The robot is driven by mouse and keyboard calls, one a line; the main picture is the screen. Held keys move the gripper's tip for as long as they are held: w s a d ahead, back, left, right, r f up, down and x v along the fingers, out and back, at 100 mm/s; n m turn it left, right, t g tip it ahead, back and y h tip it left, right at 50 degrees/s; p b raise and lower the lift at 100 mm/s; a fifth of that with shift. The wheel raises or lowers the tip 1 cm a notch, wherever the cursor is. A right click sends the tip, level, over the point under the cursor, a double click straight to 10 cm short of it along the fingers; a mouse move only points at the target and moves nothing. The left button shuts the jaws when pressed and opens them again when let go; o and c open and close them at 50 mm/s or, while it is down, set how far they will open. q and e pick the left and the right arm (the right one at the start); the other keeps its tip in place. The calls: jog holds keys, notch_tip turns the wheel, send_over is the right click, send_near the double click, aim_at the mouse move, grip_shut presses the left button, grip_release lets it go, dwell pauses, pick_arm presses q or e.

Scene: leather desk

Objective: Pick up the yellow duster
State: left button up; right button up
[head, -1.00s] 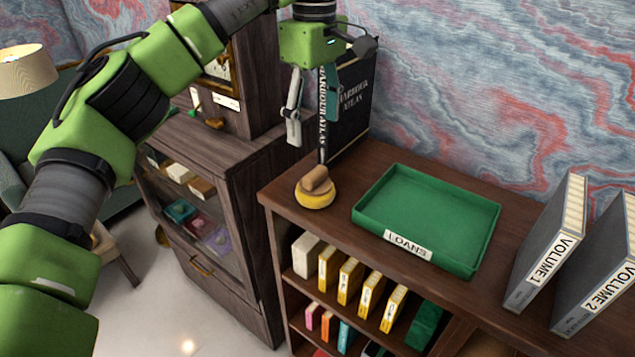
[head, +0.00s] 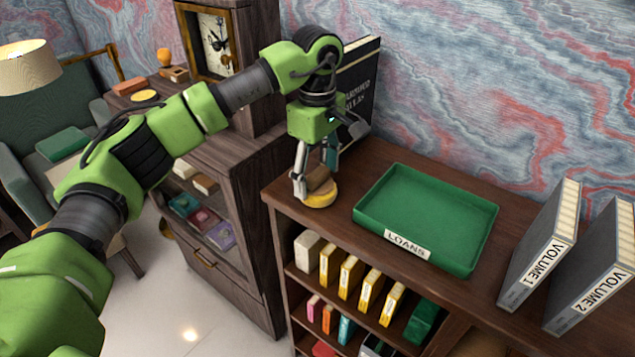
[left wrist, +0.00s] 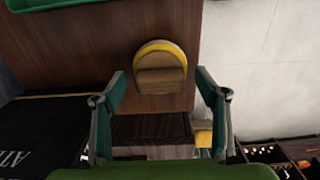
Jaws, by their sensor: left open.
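The yellow duster (head: 321,199) has a round yellow base and a brown block handle on top. It sits on the dark wooden shelf top, near its left end. My left gripper (head: 314,182) is open and low over the duster, its fingers partly hiding the handle in the head view. In the left wrist view the duster (left wrist: 160,68) lies ahead, between the lines of the two open fingertips (left wrist: 161,82). I cannot tell whether a finger touches it. My right gripper does not show.
A green tray labelled LOANS (head: 452,262) lies right of the duster. A dark atlas (head: 361,92) stands behind the gripper. Volume 1 (head: 540,245) and Volume 2 (head: 592,270) stand at the right. A darker cabinet (head: 245,160) with a clock stands left.

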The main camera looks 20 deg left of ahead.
pick_arm(q)
jog(key=c, duration=1.2)
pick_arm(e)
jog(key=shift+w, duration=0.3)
pick_arm(q)
jog(key=shift+r, duration=0.1)
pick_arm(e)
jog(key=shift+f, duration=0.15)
pick_arm(q)
jog(key=shift+r+b, duration=0.55)
jog(key=shift+b, duration=0.15)
jog(key=shift+w+r+b, duration=0.1)
jog(key=shift+r+b, duration=0.45)
jog(key=shift+r, duration=0.2)
jog(key=s+d+r+b, duration=0.1)
jog(key=s+r, duration=0.2)
jog(key=s, duration=0.1)
jog(key=s+d+r+b, duration=0.1)
jog(key=s+r, duration=0.3)
jog(key=s, duration=0.1)
jog(key=s+d+r+b, duration=0.1)
jog(key=s+d+r, duration=0.1)
jog(key=s+r, duration=0.1)
jog(key=shift+s+r, duration=0.15)
jog(key=shift+s, duration=0.7)
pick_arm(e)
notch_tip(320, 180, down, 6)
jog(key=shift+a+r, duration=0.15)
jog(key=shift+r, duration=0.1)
